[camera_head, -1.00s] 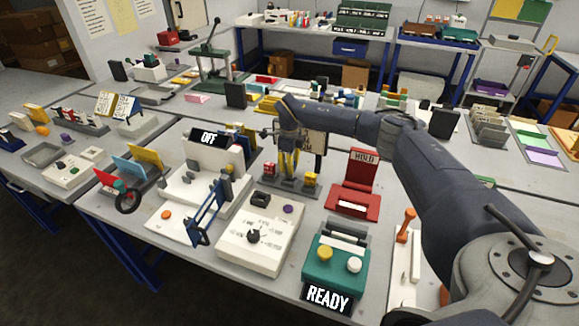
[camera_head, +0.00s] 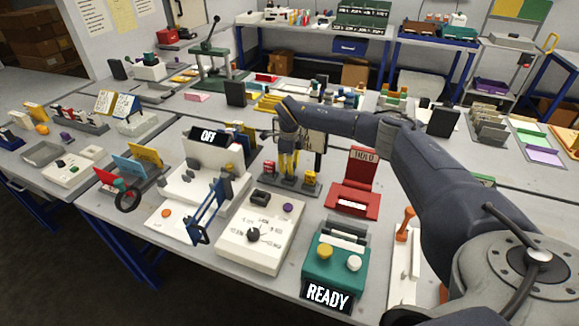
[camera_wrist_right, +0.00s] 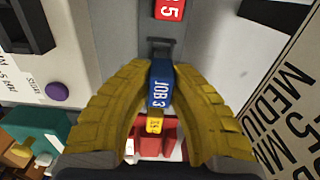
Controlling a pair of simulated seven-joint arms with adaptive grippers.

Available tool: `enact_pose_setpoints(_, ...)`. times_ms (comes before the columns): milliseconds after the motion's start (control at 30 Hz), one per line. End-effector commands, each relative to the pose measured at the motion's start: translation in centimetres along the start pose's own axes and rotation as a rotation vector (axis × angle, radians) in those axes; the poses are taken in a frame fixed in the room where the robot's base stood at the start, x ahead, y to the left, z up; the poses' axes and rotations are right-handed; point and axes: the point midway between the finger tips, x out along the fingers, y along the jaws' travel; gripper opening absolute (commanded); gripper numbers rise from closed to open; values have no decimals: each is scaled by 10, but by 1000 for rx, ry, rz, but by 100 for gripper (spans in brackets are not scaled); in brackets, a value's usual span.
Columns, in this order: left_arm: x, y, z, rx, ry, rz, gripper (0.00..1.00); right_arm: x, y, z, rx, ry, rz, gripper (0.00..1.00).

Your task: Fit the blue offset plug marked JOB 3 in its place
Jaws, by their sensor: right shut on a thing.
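The blue offset plug (camera_wrist_right: 160,85) marked JOB 3 shows between my right gripper's two yellow fingers in the right wrist view. My right gripper (camera_head: 288,164) points down over a small grey rack (camera_head: 289,183) and is shut on this plug. I cannot tell whether the plug is seated in the rack or just clear of it. In the head view the fingers mostly hide the plug. A red plug (camera_head: 269,167) stands on the rack to the left of the fingers and a yellow plug (camera_head: 310,179) to the right. My left gripper is not in view.
The white plotter (camera_head: 202,188) with an OFF display (camera_head: 208,136) stands left of the rack. A white dial box (camera_head: 248,255), a green READY unit (camera_head: 335,262) and a red HOLD stand (camera_head: 355,197) are nearby. A lettered board (camera_wrist_right: 290,90) stands close beside the gripper.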

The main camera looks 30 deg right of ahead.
Motion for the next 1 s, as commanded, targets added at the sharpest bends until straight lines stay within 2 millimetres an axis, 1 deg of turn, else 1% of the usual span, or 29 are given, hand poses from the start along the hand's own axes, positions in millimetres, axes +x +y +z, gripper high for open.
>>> enact_pose_setpoints(1000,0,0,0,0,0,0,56,22,0,0,-1,0,0,0)
